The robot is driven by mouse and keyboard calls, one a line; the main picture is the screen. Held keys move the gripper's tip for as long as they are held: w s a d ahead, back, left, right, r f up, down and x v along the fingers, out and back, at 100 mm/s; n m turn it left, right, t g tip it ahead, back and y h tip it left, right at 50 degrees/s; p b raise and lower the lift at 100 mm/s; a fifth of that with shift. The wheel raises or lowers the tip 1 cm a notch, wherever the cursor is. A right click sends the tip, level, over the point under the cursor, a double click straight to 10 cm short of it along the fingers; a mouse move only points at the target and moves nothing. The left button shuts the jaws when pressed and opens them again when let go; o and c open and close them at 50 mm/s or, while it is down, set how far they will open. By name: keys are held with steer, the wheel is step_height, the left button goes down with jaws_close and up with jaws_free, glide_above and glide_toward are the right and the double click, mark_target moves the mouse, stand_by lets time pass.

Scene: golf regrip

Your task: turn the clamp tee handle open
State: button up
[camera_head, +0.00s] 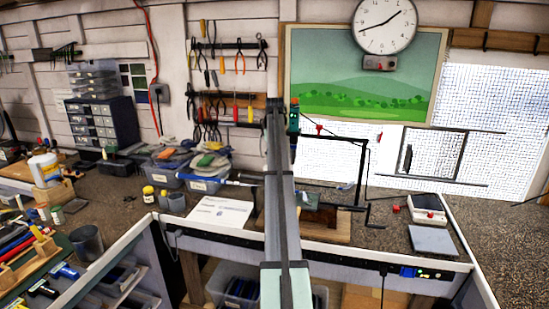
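A dark clamp or vise (310,203) sits on a wooden block (328,230) on the bench, right of the picture's middle. A black cranked bar (374,213) sticks out to its right; I cannot tell whether it is the tee handle. A golf club with a blue grip (222,180) lies level left of the clamp, partly hidden behind a long grey beam that seems to be mine. I cannot tell whether the clamp is tight on the club. No gripper fingers can be made out.
A black upright frame (335,138) rises beside the clamp. A small scale (427,208) and a grey plate (433,240) lie to the right. A white paper (219,212) lies left of the beam. Tools (240,60) hang on the wall.

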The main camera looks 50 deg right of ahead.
jaws_close()
